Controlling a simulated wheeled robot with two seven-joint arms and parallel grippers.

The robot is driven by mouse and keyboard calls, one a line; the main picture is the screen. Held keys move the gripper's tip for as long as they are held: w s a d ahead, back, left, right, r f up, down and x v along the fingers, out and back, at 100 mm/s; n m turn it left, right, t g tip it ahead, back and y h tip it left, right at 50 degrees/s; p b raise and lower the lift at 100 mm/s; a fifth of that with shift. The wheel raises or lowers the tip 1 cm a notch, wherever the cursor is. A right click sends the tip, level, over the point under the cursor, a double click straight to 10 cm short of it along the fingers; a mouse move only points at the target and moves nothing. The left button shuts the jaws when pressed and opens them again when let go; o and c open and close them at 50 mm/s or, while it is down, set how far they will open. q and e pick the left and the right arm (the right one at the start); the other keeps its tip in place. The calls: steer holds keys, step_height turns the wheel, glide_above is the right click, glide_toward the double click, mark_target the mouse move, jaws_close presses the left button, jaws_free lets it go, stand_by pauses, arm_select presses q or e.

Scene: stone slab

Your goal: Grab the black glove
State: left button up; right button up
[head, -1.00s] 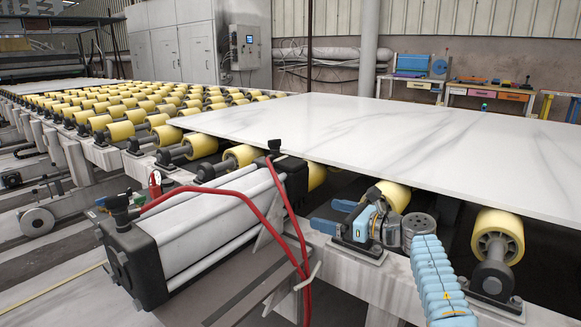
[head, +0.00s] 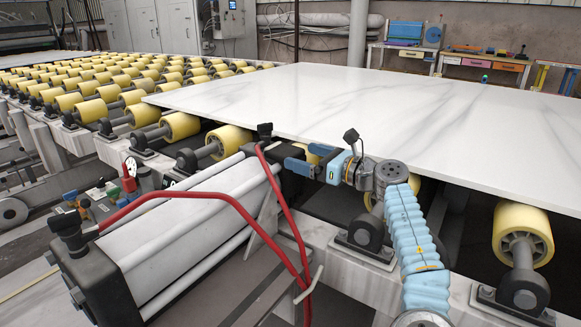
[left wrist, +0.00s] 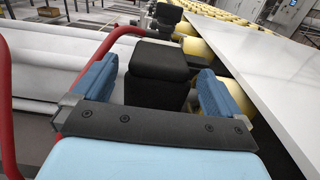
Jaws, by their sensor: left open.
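I cannot make out a black glove in either view. My left gripper (head: 300,160) is open, with blue fingers pointing left at the far black end block of the white cylinder. In the left wrist view, the two blue fingers of the left gripper (left wrist: 157,85) stand apart, with a black block (left wrist: 158,72) showing between them. I cannot tell whether they touch it. My right gripper is not in view.
The white cylinder (head: 180,210) has a red hose (head: 215,194) looped over it. A large white stone slab (head: 400,110) lies on yellow rollers (head: 522,232) close behind my left gripper. Workbenches (head: 485,62) stand at the back right.

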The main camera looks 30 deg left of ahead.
mark_target(298, 153)
arm_select(q)
steer(key=a, duration=0.5)
steer(key=shift+w+p, duration=0.25)
steer(key=shift+p, duration=0.05)
steer(key=c, duration=0.8)
steer(key=shift+r, duration=0.1)
